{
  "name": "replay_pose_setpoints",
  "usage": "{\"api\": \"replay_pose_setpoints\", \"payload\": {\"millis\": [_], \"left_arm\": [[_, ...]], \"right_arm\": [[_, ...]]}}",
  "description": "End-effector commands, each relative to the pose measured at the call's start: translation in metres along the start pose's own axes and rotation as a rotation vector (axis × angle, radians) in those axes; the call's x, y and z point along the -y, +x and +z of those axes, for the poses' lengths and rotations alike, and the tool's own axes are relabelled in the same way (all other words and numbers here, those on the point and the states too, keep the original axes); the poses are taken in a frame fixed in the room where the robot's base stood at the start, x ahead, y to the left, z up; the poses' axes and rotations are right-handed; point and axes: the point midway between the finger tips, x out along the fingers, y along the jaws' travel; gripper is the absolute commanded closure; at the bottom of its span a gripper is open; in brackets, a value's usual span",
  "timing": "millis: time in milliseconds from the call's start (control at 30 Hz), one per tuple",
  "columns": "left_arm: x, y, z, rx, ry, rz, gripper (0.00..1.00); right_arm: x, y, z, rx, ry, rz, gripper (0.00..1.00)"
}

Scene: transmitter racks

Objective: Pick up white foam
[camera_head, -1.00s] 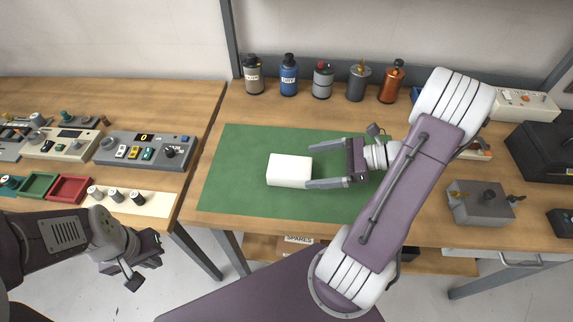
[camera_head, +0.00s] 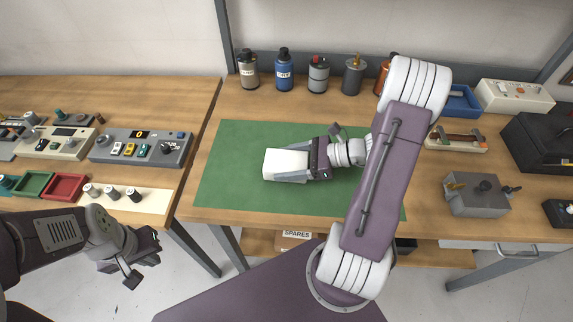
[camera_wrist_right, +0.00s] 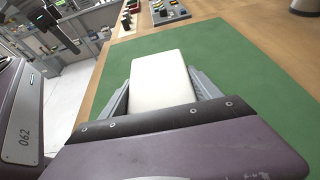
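The white foam block (camera_head: 284,164) lies on the green mat (camera_head: 240,140) in the head view. My right gripper (camera_head: 292,164) reaches in from the right with its fingers along the block's two sides. In the right wrist view the white foam (camera_wrist_right: 160,80) sits between the grey fingers of that gripper (camera_wrist_right: 160,90). The fingers stand close to its sides, and I cannot tell whether they touch it. My left gripper (camera_head: 142,264) hangs empty at the lower left, away from the foam; its opening is not clear.
Several bottles and canisters (camera_head: 285,70) stand along the back of the bench. A grey box with a knob (camera_head: 482,195) and a blue tray (camera_head: 460,100) are on the right. A control panel (camera_head: 142,148) and a red tray (camera_head: 65,187) are on the left bench.

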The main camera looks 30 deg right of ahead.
Motion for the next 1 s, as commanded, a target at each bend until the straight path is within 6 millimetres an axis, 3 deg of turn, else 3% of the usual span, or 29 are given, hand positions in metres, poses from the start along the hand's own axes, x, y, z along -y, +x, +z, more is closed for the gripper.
{"api": "replay_pose_setpoints", "payload": {"millis": [33, 100, 433, 667, 1000], "left_arm": [[0.0, 0.0, 0.0, 0.0, 0.0, 0.0, 1.0], [0.0, 0.0, 0.0, 0.0, 0.0, 0.0, 1.0], [0.0, -0.001, 0.0, 0.0, 0.0, 0.0, 1.0], [0.0, -0.009, -0.001, 0.0, 0.0, 0.0, 1.0], [0.0, -0.017, -0.002, 0.0, 0.0, 0.0, 1.0]], "right_arm": [[0.0, 0.0, 0.0, 0.0, 0.0, 0.0, 0.46], [0.0, 0.0, 0.0, 0.0, 0.0, 0.001, 0.65], [0.0, -0.002, 0.005, 0.0, -0.002, 0.0, 0.65], [0.001, -0.017, 0.039, -0.001, -0.006, -0.001, 0.65], [0.054, -0.086, 0.059, -0.002, -0.004, -0.002, 0.65]]}}
